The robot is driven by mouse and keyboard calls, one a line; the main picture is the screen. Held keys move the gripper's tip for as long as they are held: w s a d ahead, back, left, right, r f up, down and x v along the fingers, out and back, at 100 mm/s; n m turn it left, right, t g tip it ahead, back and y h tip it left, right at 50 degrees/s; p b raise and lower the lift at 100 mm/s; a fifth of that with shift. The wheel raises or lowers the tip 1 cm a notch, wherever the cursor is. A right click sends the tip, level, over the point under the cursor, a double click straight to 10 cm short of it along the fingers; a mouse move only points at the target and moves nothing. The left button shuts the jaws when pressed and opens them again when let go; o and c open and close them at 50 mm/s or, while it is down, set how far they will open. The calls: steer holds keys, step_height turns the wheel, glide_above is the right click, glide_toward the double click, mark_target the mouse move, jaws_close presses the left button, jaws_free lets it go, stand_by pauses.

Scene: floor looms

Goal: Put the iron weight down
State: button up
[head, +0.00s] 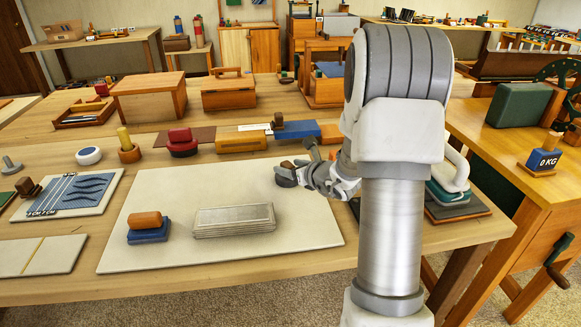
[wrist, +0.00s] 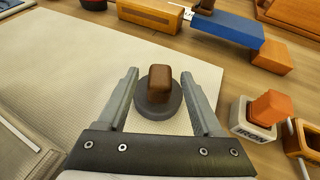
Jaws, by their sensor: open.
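A dark grey round weight with a brown knob, which looks like the iron weight (wrist: 157,103), sits upright near a corner of a pale mat (wrist: 75,55). In the head view the weight (head: 285,177) is at the far right part of the mat (head: 310,235), partly hidden by my gripper (head: 306,165). In the wrist view my gripper (wrist: 159,75) is open, with one finger on each side of the weight and gaps between. A pale block marked IRON (wrist: 250,122) with an orange knob stands off the mat to the right.
On the mat are a stack of grey slabs (head: 234,220) and a blue block with an orange top (head: 148,228). Behind it stand a red round piece (head: 181,142), an orange block (head: 241,142) and a blue block (head: 297,130). The mat's front right is bare.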

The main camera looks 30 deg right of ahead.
steer(key=shift+s+r+p, duration=0.2)
steer(key=shift+r+p, duration=0.1)
steer(key=shift+r, duration=0.05)
steer(key=p+v, duration=0.2)
steer(key=v, duration=0.9)
steer(key=shift+s, duration=0.25)
